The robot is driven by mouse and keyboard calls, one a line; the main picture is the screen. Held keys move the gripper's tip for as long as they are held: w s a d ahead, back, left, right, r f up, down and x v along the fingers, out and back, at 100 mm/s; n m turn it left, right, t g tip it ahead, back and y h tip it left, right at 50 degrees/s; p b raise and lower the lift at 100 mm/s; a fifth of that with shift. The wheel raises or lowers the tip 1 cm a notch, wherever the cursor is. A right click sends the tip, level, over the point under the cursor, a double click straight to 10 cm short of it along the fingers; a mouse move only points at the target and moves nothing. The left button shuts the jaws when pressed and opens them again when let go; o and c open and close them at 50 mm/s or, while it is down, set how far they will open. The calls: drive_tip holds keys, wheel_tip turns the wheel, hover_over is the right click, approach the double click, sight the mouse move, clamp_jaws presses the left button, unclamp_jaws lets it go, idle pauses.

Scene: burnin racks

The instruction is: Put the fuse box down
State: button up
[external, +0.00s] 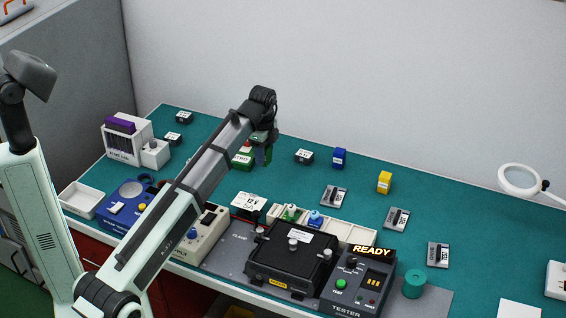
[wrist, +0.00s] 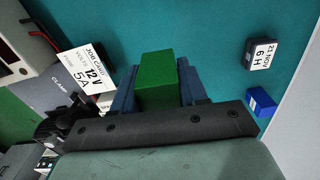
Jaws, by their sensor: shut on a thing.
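A plain green box (wrist: 157,82), which I take for the fuse box, sits between the two blue fingers of my gripper (wrist: 157,85) in the wrist view. The fingers are shut on its sides. In the external view my gripper (external: 263,155) points down over the back-middle of the teal bench. A blue box (external: 339,158) and a yellow box (external: 384,182) of similar size stand on the bench to the right.
A white job card (wrist: 86,68) reads 12 V, 5A. The black clamp fixture (external: 290,258) and tester (external: 357,283) are in front. Teal bench around the gripper is partly clear.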

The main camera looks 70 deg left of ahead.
drive_tip(key=shift+s+a+r, duration=0.75)
drive_tip(key=shift+s+a, duration=0.5)
drive_tip(key=shift+a, duration=4.15)
drive_tip(key=shift+s+a+r, duration=0.7)
drive_tip(key=shift+s+a, duration=0.55)
drive_tip(key=shift+a, duration=4.15)
drive_tip(key=shift+n, duration=0.3)
drive_tip(key=shift+f, duration=4.65)
drive_tip(key=shift+f, duration=0.1)
drive_tip(key=o, duration=1.1)
drive_tip(key=shift+c, duration=0.2)
